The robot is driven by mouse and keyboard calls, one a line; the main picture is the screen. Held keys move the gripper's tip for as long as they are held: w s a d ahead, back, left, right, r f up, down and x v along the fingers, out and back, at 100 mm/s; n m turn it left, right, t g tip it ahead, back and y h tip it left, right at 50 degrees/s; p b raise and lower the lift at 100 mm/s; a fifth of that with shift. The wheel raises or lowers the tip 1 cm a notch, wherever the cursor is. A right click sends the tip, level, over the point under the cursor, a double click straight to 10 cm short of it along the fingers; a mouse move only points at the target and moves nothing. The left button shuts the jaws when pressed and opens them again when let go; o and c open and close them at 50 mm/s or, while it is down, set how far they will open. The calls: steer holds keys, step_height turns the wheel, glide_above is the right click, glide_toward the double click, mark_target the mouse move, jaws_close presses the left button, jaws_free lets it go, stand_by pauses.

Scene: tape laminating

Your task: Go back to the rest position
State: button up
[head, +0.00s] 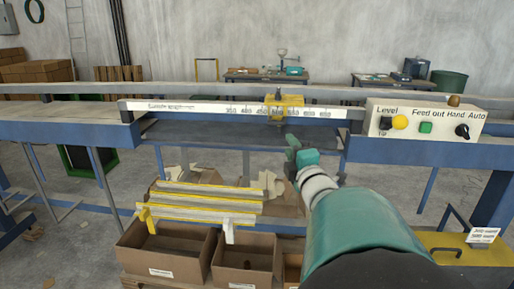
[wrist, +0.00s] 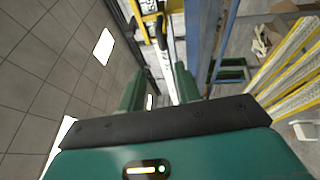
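My gripper (head: 292,152) is at the end of my teal arm, in front of the dark panel below the ruler rail (head: 225,109) in the head view. In the wrist view its two green fingers stand apart, with nothing held in the gap between them (wrist: 158,88). A yellow slider (head: 284,105) sits on the ruler rail, above and a little left of my gripper in the head view. The gripper looks apart from it.
A control box (head: 425,119) with knobs and buttons is at the right of the frame. Long yellow-edged strips (head: 205,200) lie below the rail, above open cardboard boxes (head: 167,250). A blue frame (head: 60,130) crosses the view. A yellow platform (head: 470,247) is at lower right.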

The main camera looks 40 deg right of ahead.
stand_by(0.5)
steer(key=w+a+f+m+g+y, duration=0.1)
steer(key=a+f+m+g+y, duration=0.15)
steer(key=a+m, duration=0.4)
steer(key=w+a+f+m+g+y, duration=0.1)
steer(key=w+a+f+m+g, duration=0.2)
steer(key=a, duration=0.7)
steer(key=s+a+f+m+g+y, duration=0.2)
steer(key=s+a, duration=0.4)
steer(key=a, duration=0.3)
steer(key=s+a+f+m+g+y, duration=0.2)
steer(key=s+a+f+g+y, duration=0.1)
steer(key=s+a, duration=0.4)
steer(key=a+f+g, duration=0.1)
steer(key=a+f, duration=0.1)
steer(key=shift+s+a+g, duration=0.25)
steer(key=shift+a+g, duration=0.1)
steer(key=shift+a, duration=0.05)
